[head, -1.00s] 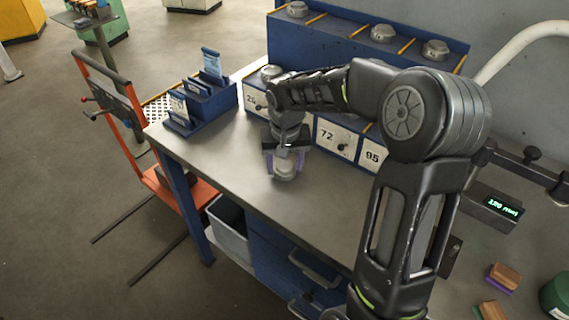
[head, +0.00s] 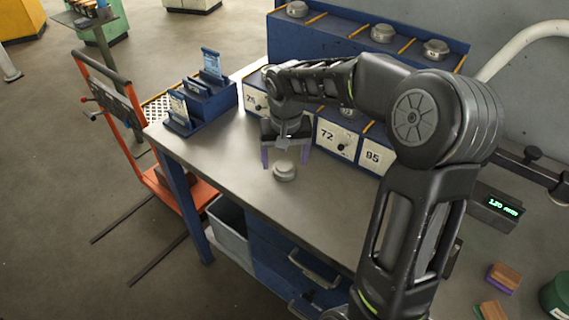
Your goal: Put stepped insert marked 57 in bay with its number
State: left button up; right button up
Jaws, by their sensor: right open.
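A round grey stepped insert (head: 284,171) stands upright on the grey bench top; no number is readable on it. My right gripper (head: 286,157) is just above and behind it, its purple fingers spread apart, empty. The row of numbered bays (head: 331,138) runs along the back of the bench. Its readable labels are 72 and 95, and a left one looks like 26. My right gripper and wrist hide the stretch between that label and 72, and no label 57 shows. My left gripper is out of view.
A blue upper rack (head: 330,35) holds several grey inserts between yellow dividers. A blue card holder (head: 210,98) stands at the bench's left end. An orange trolley (head: 165,185) stands left of the bench. Wooden-topped blocks (head: 504,277) lie at right. The bench front is clear.

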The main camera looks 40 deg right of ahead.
aim_at(285, 171)
notch_tip(285, 171, up, 9)
jog(key=s, duration=0.1)
jog(key=shift+a+r, duration=0.15)
jog(key=shift+a, duration=0.2)
jog(key=shift+s, duration=0.1)
